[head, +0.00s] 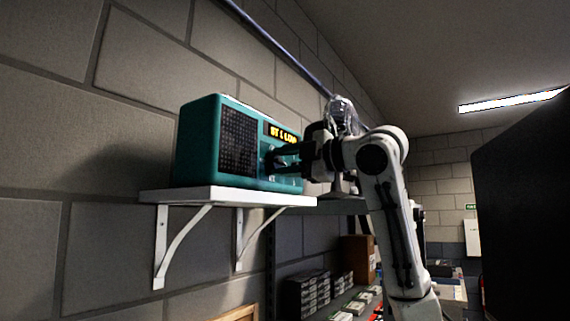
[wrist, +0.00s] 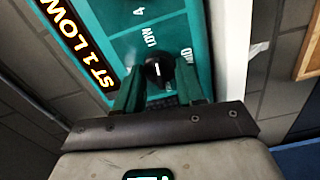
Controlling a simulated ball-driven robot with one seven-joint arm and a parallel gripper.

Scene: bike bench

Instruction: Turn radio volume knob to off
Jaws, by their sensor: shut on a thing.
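A teal radio (head: 196,150) with a dark speaker grille stands upright on a white wall shelf (head: 225,196). Its lit display (head: 282,133) shows yellow letters, and in the wrist view the display (wrist: 88,50) reads "ST 1 LOW". The black volume knob (wrist: 158,71) with a white mark shows on the radio's teal face (wrist: 180,35) in the wrist view, near the printed words "LOW" and "MID". My gripper (head: 277,160) reaches the radio's front from the right. In the wrist view my gripper (wrist: 160,82) is shut on the knob, one finger at each side.
The shelf hangs on a grey block wall (head: 120,110) by two white brackets (head: 170,245). Dark boxes (head: 308,294) stand on a lower rack behind. A large dark panel (head: 525,200) fills the right side. Open air lies in front of the shelf.

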